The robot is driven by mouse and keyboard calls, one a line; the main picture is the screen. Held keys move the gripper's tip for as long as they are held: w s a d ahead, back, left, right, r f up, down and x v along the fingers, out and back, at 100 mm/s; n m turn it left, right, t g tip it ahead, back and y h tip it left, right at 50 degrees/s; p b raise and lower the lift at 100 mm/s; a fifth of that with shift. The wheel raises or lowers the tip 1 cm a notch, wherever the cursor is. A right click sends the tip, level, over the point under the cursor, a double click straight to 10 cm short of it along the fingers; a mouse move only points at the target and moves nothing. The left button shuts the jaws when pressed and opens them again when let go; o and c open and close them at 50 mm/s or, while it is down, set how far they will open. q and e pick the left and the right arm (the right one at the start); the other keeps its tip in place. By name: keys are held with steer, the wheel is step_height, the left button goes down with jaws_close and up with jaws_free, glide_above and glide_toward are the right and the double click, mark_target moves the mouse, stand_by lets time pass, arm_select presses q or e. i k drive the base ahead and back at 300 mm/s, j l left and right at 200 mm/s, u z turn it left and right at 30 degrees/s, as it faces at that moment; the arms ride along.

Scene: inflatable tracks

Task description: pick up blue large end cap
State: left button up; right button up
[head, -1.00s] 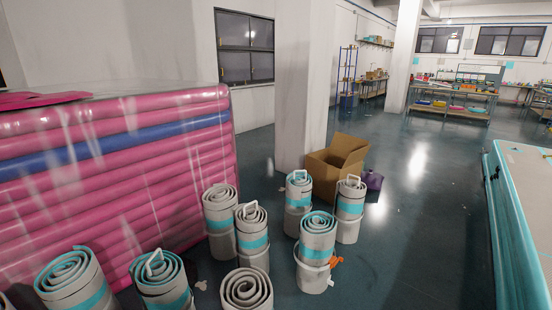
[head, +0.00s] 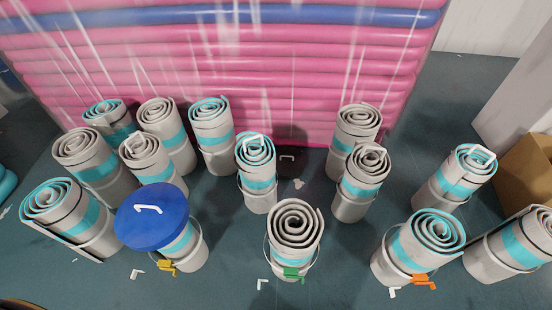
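The blue large end cap (head: 152,217) is a round blue disc with a white handle on its top. In the head view it sits at the left front, tilted, on top of a grey and turquoise roll (head: 183,247) that stands in a bucket. The cap hides the top of that roll. A yellow clip (head: 167,267) is at the bucket's side below it. Neither of my grippers shows in the head view.
Several rolls in buckets stand around, including a grey one (head: 295,232) at front centre and one with an orange clip (head: 425,245) at the right. A pink inflatable stack (head: 220,60) closes off the back. A cardboard box (head: 530,170) is at the far right.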

mark_target(153, 216)
steer(key=u, duration=1.55)
steer(key=i+j, duration=0.15)
steer(key=j, duration=0.2)
steer(key=i+j, duration=0.2)
steer(key=j, duration=0.15)
steer(key=i+j, duration=0.15)
steer(key=j, duration=0.15)
steer(key=i+j, duration=0.15)
steer(key=j, duration=0.2)
steer(key=i+j+z, duration=0.1)
steer(key=j, duration=0.25)
steer(key=i, duration=0.1)
